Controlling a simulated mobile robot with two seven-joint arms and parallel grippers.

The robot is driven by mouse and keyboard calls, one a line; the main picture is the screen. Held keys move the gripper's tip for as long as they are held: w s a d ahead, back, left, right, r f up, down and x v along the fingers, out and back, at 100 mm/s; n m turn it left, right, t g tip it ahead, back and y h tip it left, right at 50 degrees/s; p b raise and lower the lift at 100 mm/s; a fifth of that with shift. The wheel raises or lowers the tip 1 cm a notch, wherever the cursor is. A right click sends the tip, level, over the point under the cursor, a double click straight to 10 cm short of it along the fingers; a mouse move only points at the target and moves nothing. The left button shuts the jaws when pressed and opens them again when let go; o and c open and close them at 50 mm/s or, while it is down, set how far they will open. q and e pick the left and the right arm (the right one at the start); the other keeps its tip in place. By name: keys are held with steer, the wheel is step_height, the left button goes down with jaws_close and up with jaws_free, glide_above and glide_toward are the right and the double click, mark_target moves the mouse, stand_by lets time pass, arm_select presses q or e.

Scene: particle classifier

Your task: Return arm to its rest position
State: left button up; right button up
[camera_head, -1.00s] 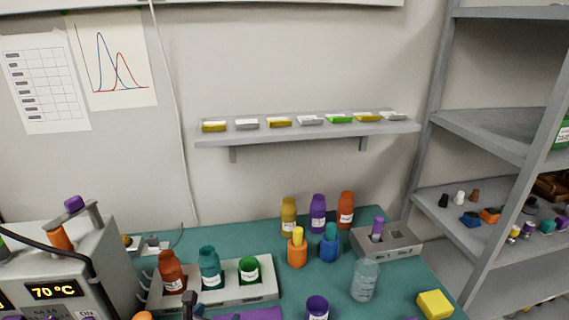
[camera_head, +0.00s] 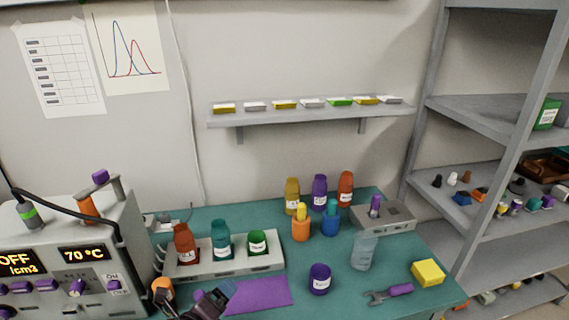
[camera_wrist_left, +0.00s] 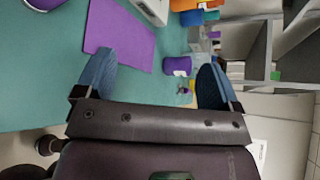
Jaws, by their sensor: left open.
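My left gripper (camera_head: 222,296) is at the bottom edge of the head view, beside the purple mat (camera_head: 262,294) on the teal table (camera_head: 340,268). Beyond the fingers lie the purple mat (camera_wrist_left: 120,35) and a purple jar (camera_wrist_left: 177,66). My right gripper is not in view.
A rack (camera_head: 225,268) with three bottles stands at the back left, by the control box (camera_head: 60,255). A purple jar (camera_head: 320,280), a clear bottle (camera_head: 363,252), a wrench (camera_head: 388,294) and a yellow block (camera_head: 428,272) stand or lie right. Shelves (camera_head: 475,130) rise at the right.

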arm_select(q)
steer(key=s+a+f+n+y, duration=0.1)
steer(key=s+a+n, duration=0.3)
steer(key=n, duration=0.5)
steer(key=s+a+f+n+g+y, duration=0.1)
steer(key=s+a+f+n, duration=0.3)
steer(key=s+n, duration=0.4)
steer(key=s+a+f+n+y, duration=0.2)
steer(key=s+a+f+n, duration=0.1)
steer(key=s+n, duration=0.4)
steer(key=a+n, duration=0.1)
steer(key=n, duration=0.2)
steer(key=shift+f+g+y, duration=0.2)
steer(key=shift+g+y, duration=0.1)
steer(key=shift+y, duration=0.1)
steer(key=shift+a, duration=0.1)
steer(key=shift+c, duration=0.5)
